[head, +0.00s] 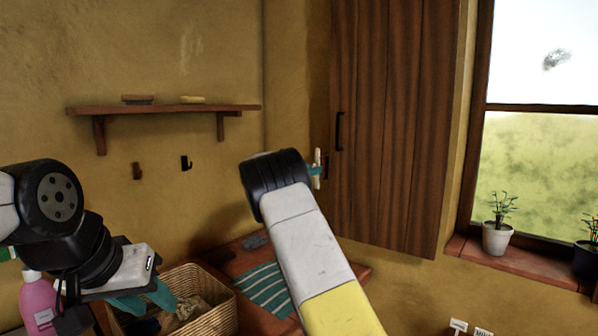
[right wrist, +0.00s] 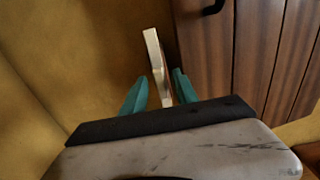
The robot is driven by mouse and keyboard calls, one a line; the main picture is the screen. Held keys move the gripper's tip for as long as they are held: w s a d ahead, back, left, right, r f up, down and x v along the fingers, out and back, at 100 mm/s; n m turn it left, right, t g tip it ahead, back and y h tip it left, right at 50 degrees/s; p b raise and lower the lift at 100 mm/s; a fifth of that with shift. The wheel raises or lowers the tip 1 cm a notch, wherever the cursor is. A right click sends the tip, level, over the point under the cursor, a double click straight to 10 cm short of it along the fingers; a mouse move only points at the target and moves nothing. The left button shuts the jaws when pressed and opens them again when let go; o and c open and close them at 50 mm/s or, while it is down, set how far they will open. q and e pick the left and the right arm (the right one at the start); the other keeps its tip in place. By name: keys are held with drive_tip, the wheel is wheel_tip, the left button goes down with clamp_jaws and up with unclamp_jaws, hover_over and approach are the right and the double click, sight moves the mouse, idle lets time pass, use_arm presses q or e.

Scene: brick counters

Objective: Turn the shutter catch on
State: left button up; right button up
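The shutter catch (head: 317,168) is a narrow, pale upright piece at the left edge of the brown wooden shutter (head: 385,120). In the right wrist view the catch (right wrist: 155,60) is a cream bar, slightly tilted, that reaches between my right gripper's teal fingers (right wrist: 160,90). The fingers stand apart on either side of it. The right finger is close to the bar, and a gap shows on the left. In the head view my right arm hides most of that gripper. My left gripper (head: 147,302) hangs over the basket at lower left, its two teal fingers apart, holding nothing visible.
A wicker basket (head: 222,311) stands on a ledge beside a striped cloth (head: 262,290) and a pink bottle (head: 38,300). A wall shelf (head: 165,109) and hooks (head: 187,163) are at left. A potted plant (head: 496,238) stands on the windowsill at right.

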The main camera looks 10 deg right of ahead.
clamp_jaws()
idle(1.4)
